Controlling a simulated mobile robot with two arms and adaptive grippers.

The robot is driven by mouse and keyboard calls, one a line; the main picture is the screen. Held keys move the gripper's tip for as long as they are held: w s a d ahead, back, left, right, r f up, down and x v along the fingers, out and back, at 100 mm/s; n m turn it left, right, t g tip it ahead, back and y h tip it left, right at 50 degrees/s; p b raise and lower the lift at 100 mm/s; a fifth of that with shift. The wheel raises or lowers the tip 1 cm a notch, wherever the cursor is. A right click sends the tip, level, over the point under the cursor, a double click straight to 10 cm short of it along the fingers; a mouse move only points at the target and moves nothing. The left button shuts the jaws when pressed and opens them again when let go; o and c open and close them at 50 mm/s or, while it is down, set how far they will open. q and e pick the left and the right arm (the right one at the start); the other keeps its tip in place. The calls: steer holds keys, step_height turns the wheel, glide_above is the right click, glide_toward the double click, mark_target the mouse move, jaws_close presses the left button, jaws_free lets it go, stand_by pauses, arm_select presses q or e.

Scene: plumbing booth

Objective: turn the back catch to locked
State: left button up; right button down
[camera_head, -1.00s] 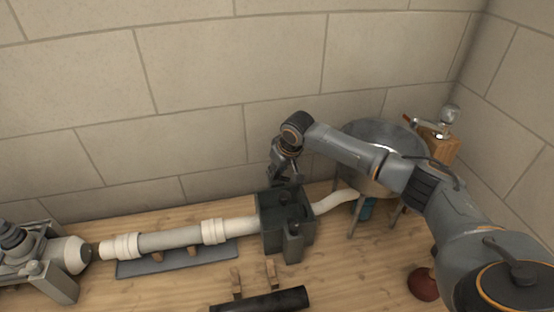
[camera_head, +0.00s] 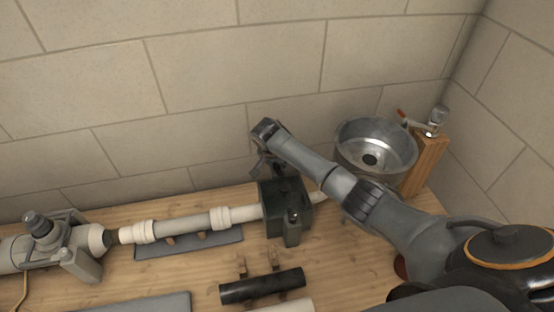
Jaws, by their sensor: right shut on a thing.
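A dark box (camera_head: 302,213) sits at the right end of the white pipe line, on the wooden surface. A dark upright catch (camera_head: 292,228) stands on its front side. My right gripper (camera_head: 271,174) reaches down to the back of the box from above, beside the wall. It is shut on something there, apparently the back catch. The catch itself is hidden by the gripper and box, so its turn position cannot be told. My left gripper is not in view.
A pipe (camera_head: 188,226) runs left to a grey clamp fixture (camera_head: 78,262). A metal basin (camera_head: 372,146) and wooden post (camera_head: 428,160) stand at the back right. A black tube (camera_head: 262,286) lies in front of the box. The wall is close behind.

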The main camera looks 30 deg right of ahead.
steer(key=shift+s+a+f+m+g+h, duration=0.15)
steer(key=shift+m+g, duration=0.1)
steer(key=shift+m, duration=0.5)
steer(key=shift+f+m+g+h, duration=0.15)
steer(key=shift+m+g, duration=0.1)
steer(key=shift+m, duration=0.5)
steer(key=c, duration=1.1)
jaws_free()
steer(key=shift+o, duration=0.2)
steer(key=shift+r, duration=0.1)
steer(key=shift+r, duration=0.15)
steer(key=shift+a+r, duration=0.1)
steer(key=shift+r, duration=0.15)
steer(key=v, duration=1.1)
steer(key=shift+a, duration=0.1)
